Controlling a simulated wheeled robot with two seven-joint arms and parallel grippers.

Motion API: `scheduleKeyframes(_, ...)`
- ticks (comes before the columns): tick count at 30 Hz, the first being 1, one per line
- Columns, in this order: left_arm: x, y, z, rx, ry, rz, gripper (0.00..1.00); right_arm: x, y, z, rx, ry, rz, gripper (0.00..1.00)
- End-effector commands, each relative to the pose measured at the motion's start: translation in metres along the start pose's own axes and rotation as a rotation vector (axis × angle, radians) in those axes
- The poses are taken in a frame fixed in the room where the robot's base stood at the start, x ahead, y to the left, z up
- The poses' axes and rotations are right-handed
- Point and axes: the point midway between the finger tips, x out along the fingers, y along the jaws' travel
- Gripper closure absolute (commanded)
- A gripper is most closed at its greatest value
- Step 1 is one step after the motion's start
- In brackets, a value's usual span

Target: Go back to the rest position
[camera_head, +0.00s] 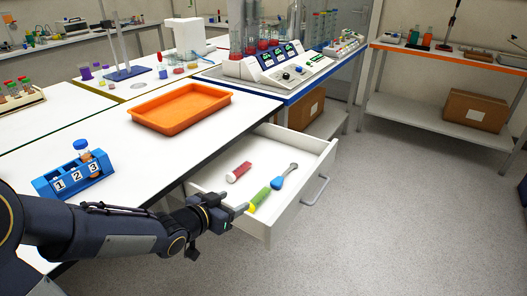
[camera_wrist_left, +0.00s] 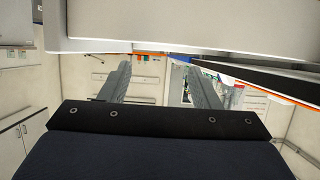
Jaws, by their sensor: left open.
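My left arm comes in from the left in the head view. My left gripper (camera_head: 238,212) is at the front left edge of the open white drawer (camera_head: 318,150), close to the green and yellow tube in the picture. In the left wrist view my left gripper (camera_wrist_left: 160,85) has two grey fingers spread apart with nothing between them. The drawer holds a red tube (camera_head: 239,172), the green and yellow tube (camera_head: 260,198) and a blue-ended tool (camera_head: 284,177). My right gripper is not in view.
A blue numbered rack (camera_head: 72,178) holding a capped bottle (camera_head: 82,148) stands on the white bench above my forearm. An orange tray (camera_head: 180,107) lies farther back. The drawer juts out with its handle (camera_head: 315,190) to the right. The grey floor at right is clear.

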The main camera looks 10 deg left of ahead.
Motion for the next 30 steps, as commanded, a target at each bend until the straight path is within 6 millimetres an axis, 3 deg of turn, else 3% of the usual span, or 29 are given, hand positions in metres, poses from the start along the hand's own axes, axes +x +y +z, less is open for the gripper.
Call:
scheduleKeyframes(5,-0.022,-0.009,-0.013,-0.025,-0.049,-0.061,0.43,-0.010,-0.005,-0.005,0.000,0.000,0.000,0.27)
scheduleKeyframes(8,-0.062,-0.019,-0.025,-0.089,-0.142,-0.148,0.43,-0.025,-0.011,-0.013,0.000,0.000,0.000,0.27)
scheduleKeyframes(11,-0.115,-0.016,-0.029,-0.203,-0.264,-0.212,0.43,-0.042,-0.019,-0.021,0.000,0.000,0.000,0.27)
scheduleKeyframes(15,-0.183,0.015,-0.023,-0.374,-0.427,-0.201,0.43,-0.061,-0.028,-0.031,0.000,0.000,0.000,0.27)
scheduleKeyframes(19,-0.228,0.054,-0.016,-0.489,-0.538,-0.125,0.43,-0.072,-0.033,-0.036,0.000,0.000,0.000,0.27)
scheduleKeyframes(24,-0.255,0.084,-0.010,-0.554,-0.610,-0.044,0.43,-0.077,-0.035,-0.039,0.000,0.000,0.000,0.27)
scheduleKeyframes(30,-0.258,0.089,-0.007,-0.562,-0.624,-0.031,0.43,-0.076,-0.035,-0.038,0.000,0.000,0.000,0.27)
